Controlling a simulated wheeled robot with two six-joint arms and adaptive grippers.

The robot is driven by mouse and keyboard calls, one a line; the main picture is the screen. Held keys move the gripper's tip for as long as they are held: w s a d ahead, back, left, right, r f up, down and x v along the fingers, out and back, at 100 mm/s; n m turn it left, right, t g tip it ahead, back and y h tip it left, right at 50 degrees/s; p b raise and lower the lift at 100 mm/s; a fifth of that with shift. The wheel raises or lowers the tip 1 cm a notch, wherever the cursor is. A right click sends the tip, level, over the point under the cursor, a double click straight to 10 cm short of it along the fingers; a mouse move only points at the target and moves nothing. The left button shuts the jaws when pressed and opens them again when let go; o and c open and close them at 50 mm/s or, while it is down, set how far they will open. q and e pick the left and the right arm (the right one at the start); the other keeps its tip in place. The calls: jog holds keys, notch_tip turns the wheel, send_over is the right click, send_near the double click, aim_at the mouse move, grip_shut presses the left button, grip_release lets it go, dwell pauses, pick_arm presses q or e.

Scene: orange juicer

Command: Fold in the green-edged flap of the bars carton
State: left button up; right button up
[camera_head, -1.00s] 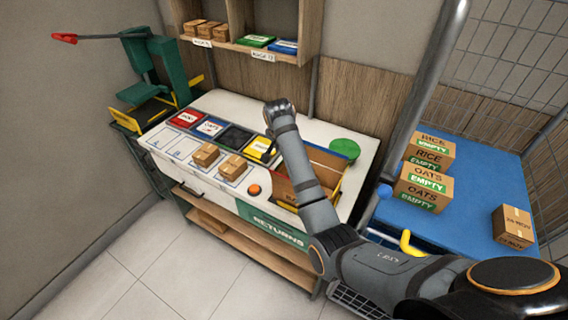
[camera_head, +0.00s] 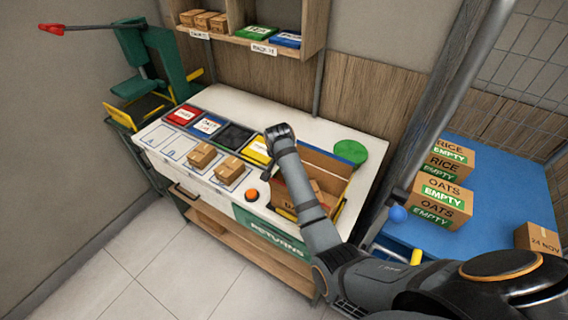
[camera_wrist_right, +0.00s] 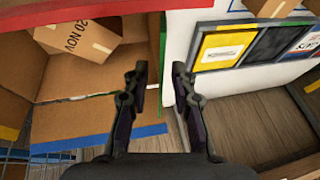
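The bars carton (camera_head: 325,165) stands open on the white bench, partly hidden by my right arm in the head view. In the right wrist view its cardboard inside (camera_wrist_right: 75,120) is at the left. A green-edged flap (camera_wrist_right: 163,50) shows there nearly edge-on, running down between my right fingers. My right gripper (camera_wrist_right: 159,85) is open, with one finger on each side of that edge; I cannot tell whether they touch it. In the head view the right gripper (camera_head: 278,135) is at the carton's left side. My left gripper is out of view.
A small box marked 20 NOV (camera_wrist_right: 78,38) lies inside the carton. Red, blue, black and yellow panels (camera_head: 235,136) and two small boxes (camera_head: 202,155) are left of the carton. An orange button (camera_head: 251,195) is at the bench front. A blue cart (camera_head: 480,220) with cartons stands right.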

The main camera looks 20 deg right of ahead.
jog(key=shift+s+r, duration=0.1)
jog(key=shift+c, duration=0.5)
jog(key=shift+w, duration=0.2)
grip_shut()
jog(key=shift+s+d+f+m+t+y, duration=0.3)
jog(key=shift+t+y, duration=0.25)
jog(key=shift+t, duration=0.35)
jog(key=shift+s+d+f+m+t+y, duration=0.15)
jog(key=shift+s+d+f+t+y, duration=0.1)
jog(key=shift+s+t+y, duration=0.5)
jog(key=shift+s+d+f+m+t+y, duration=0.1)
jog(key=shift+d+f+m+t+y, duration=0.25)
jog(key=shift+t, duration=0.7)
jog(key=shift+r, duration=0.1)
jog(key=shift+o, duration=0.5)
grip_release()
